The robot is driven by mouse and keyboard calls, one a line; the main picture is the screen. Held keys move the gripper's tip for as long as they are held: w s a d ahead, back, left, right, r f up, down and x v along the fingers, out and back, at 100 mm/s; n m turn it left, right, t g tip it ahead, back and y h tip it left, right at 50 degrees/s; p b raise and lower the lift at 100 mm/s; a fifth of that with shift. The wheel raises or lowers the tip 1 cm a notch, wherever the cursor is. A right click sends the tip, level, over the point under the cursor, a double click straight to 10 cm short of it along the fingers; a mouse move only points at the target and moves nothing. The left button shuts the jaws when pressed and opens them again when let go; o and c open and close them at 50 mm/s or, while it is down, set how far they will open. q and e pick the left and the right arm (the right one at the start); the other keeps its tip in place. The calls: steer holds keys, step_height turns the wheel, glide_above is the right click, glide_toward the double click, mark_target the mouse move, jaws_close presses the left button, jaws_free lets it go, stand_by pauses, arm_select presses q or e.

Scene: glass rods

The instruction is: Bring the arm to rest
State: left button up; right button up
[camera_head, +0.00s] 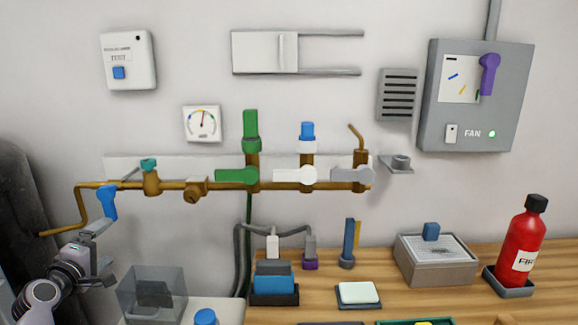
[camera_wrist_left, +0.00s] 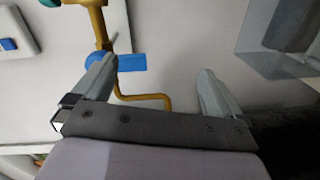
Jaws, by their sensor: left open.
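My left gripper (camera_head: 108,252) is at the lower left of the head view, in front of the wall, with its arm coming in from the left edge. Its two fingers are spread apart with nothing between them in the left wrist view (camera_wrist_left: 158,72). The blue lever (camera_head: 107,203) on the brass pipe hangs just above the upper finger. In the left wrist view the blue lever (camera_wrist_left: 132,62) shows beside the tip of the left-hand finger; I cannot tell whether they touch. My right gripper is not in view.
The brass pipe (camera_head: 215,186) with several valves runs along the wall. A clear box (camera_head: 152,293) stands just right of and below the gripper. A wooden bench (camera_head: 385,275) carries a grey box (camera_head: 437,266) and a red extinguisher (camera_head: 525,245). The wall has a grey fan panel (camera_head: 475,120).

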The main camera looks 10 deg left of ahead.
arm_select(q)
steer(key=s+d+f+m+g+h, duration=0.1)
steer(key=s+d+f+m+g, duration=0.1)
steer(key=s+d+f+m, duration=0.55)
steer(key=s+d+f+m+g, duration=0.25)
steer(key=s+d+f, duration=0.2)
steer(key=f, duration=0.55)
steer(key=s+d+f+m+g+h, duration=0.1)
steer(key=s+d+f+m, duration=0.3)
steer(key=s+d, duration=0.4)
steer(key=s+d+f+m+h, duration=0.2)
steer(key=s+d+m, duration=0.3)
steer(key=s+d, duration=0.3)
steer(key=s+f, duration=0.1)
steer(key=s, duration=0.1)
steer(key=shift+s+d+f+g, duration=0.2)
steer(key=shift+s+f+g, duration=0.1)
steer(key=shift+f+g, duration=0.1)
